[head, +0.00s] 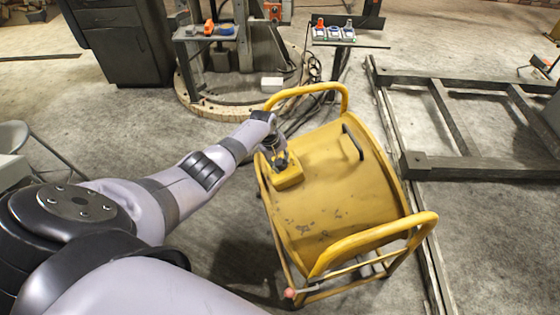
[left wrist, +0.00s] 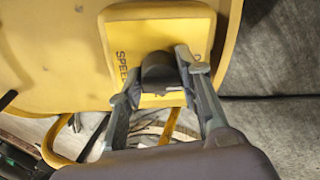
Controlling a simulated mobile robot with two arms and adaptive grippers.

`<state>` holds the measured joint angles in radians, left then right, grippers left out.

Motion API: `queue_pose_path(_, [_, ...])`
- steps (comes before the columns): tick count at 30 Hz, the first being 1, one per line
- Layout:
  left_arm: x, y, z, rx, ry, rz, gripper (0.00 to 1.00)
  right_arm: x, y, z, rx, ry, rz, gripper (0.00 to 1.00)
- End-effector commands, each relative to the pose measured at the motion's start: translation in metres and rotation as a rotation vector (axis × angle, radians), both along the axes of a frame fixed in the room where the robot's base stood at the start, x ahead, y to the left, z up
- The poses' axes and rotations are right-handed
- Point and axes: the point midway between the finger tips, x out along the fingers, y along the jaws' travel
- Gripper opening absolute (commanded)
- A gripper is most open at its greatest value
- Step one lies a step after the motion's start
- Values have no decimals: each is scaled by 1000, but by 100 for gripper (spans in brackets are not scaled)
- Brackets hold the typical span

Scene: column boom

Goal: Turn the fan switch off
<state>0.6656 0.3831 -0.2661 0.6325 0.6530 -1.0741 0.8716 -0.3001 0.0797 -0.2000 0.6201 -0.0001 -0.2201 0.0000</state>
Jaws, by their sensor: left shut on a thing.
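A large yellow drum fan (head: 325,200) with tubular yellow handles stands on the floor in the head view. A yellow switch box (head: 288,172) sits on its upper left side. In the left wrist view the box (left wrist: 133,28) shows dark lettering, partly readable as "SPEED". A dark round knob (left wrist: 160,70) is on the box. My left gripper (head: 277,158) reaches the box from the left. In the left wrist view my left gripper (left wrist: 160,75) has its fingers on both sides of the knob, shut on it. The knob's pointer setting is hidden. My right gripper is not in view.
A dark metal frame (head: 465,165) lies on the floor right of the fan. A round wooden platform (head: 205,103) and small stands with coloured items (head: 334,32) are behind. A dark cabinet (head: 120,40) is at the back left. Floor left of the fan is partly clear.

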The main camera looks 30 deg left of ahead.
Motion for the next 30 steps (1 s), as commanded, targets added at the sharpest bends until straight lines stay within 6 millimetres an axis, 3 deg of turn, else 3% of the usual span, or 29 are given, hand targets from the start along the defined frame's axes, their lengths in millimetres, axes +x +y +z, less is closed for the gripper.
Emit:
queue_pose_path(8, [0,1,0,2,0,1,4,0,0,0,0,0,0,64])
queue_pose_path(9, [0,1,0,2,0,1,35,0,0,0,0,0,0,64])
queue_pose_path(17, [0,1,0,1,0,0,52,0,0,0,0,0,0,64])
queue_pose_path(30, [-1,1,5,0,-2,0,52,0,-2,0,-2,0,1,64])
